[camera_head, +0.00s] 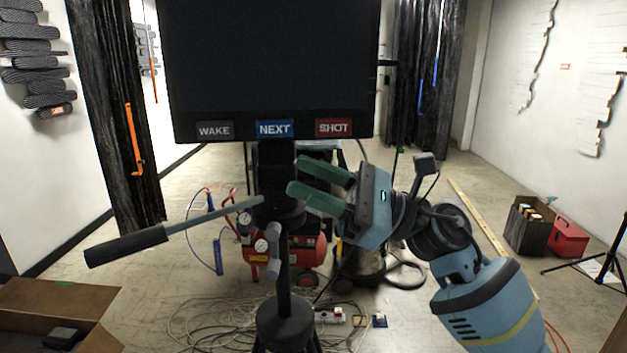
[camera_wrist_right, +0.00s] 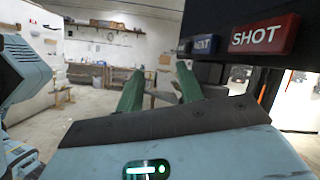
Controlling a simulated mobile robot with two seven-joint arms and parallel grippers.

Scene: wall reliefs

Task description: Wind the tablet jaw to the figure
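A large dark tablet (camera_head: 270,60) stands on a black tripod (camera_head: 285,290) in the head view. Its lower edge carries WAKE (camera_head: 214,130), NEXT (camera_head: 275,129) and SHOT (camera_head: 333,128) buttons. A black mount (camera_head: 275,165) sits under the tablet; I cannot clearly tell its jaw, and no figure is legible on it. My right gripper (camera_head: 299,176) has green fingers spread apart and empty, pointing left, beside the mount and below the tablet. In the right wrist view the open fingers (camera_wrist_right: 160,84) show with the SHOT button (camera_wrist_right: 265,35) at upper right. My left gripper is not seen.
A pan handle (camera_head: 125,245) sticks out left from the tripod head. A red compressor (camera_head: 290,258) and loose cables (camera_head: 215,318) lie on the floor behind. A cardboard box (camera_head: 60,305) is at front left; a black crate (camera_head: 528,227) and red box (camera_head: 569,239) stand right.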

